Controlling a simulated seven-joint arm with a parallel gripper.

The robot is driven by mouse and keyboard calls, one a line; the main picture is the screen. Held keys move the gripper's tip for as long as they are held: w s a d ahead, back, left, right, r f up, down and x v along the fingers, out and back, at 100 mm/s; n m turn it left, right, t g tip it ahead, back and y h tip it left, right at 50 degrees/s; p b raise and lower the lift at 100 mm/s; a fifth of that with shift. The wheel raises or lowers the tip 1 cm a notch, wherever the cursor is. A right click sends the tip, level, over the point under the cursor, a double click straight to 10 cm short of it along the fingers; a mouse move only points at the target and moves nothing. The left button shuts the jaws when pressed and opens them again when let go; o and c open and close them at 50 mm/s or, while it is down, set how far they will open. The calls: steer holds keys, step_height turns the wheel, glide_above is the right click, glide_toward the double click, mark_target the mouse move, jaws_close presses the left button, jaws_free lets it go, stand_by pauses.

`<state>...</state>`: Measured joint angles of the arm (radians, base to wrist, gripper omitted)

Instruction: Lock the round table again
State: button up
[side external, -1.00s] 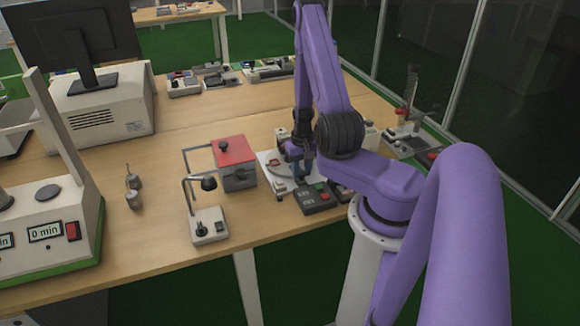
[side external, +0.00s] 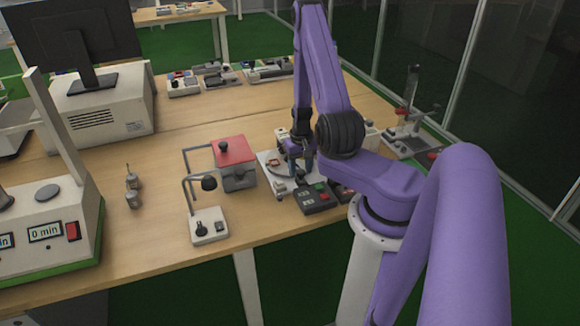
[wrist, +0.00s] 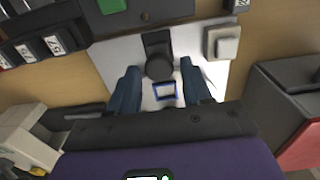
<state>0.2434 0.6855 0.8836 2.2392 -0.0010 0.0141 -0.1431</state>
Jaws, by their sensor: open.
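The round table (side external: 272,168) is a pale disc on a white base plate, partly hidden behind my gripper in the side view. A reddish piece lies on it. In the wrist view a black lever with a round knob (wrist: 158,66) stands on the white plate (wrist: 120,62). My gripper (wrist: 160,92) is open, its two blue fingers apart on either side, just short of the knob. A blue square outline (wrist: 165,91) shows on the white surface between the fingers. In the side view my gripper (side external: 302,165) is over the right part of the plate. Contact with the knob cannot be told.
A dark button box (side external: 318,197) stands in front of the plate. A grey box with a red lid (side external: 235,152) is close on the left. A small lamp stand (side external: 206,222) is at the front left. Bare wood (side external: 160,232) lies left of it.

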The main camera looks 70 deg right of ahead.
mark_target(300, 171)
steer(key=shift+r, duration=0.1)
steer(key=shift+r, duration=2.4)
steer(key=shift+a, duration=0.1)
steer(key=shift+w+a+r, duration=0.2)
steer(key=shift+w+r, duration=0.05)
steer(key=shift+w, duration=0.1)
steer(key=w+a+r+n, duration=0.3)
steer(key=a+r+n, duration=0.25)
steer(key=a, duration=0.45)
steer(key=w+a+r+n, duration=0.3)
steer(key=a+r+n, duration=0.25)
steer(key=a, duration=0.35)
steer(key=s+a+r+n, duration=0.4)
steer(key=s+a+n, duration=0.1)
steer(key=s, duration=0.5)
steer(key=s+a+r+n, duration=0.5)
steer(key=s+a, duration=0.1)
steer(key=s, duration=0.3)
steer(key=shift+s+n, duration=0.3)
steer(key=shift+s, duration=0.1)
